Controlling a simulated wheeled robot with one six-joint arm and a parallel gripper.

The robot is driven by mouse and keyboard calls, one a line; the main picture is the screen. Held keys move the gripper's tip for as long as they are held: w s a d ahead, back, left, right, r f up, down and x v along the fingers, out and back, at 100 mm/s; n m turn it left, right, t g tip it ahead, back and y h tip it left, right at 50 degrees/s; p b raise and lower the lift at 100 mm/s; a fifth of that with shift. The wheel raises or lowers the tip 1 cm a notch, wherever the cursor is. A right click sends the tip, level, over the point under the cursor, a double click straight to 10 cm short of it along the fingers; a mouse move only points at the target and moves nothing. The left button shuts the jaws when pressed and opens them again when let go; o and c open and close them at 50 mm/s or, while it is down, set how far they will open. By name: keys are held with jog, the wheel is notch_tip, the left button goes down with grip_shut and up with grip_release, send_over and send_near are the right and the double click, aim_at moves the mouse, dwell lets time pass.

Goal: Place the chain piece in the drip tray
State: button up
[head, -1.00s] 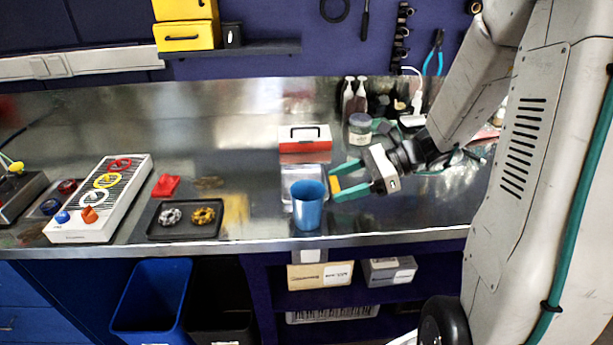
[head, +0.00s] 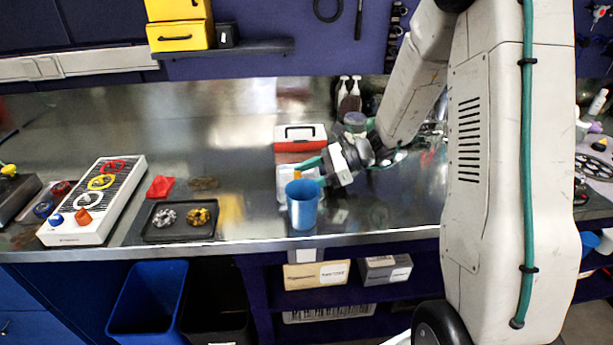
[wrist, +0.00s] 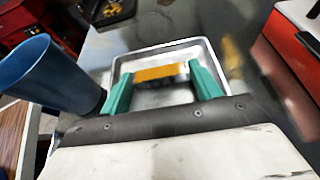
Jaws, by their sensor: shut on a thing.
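The chain piece (wrist: 160,73) is a short orange-yellow bar, seen in the wrist view between the two teal fingers of my gripper (wrist: 160,80), which is shut on it. The drip tray (wrist: 155,99), a shallow silver metal tray, lies below the piece in the wrist view. The piece appears above the tray; the height between them is hard to tell. In the head view, my gripper (head: 312,172) is over the tray (head: 284,184), behind the blue cup. The cup hides part of the tray.
The blue cup (head: 302,206) stands close in front of the tray, near the bench edge. A red and white box (head: 300,138) is just behind the tray. A black tray (head: 180,234) with silver and gold rings lies to the left.

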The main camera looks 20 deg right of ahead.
jog(key=shift+f, duration=0.1)
jog(key=o, duration=1)
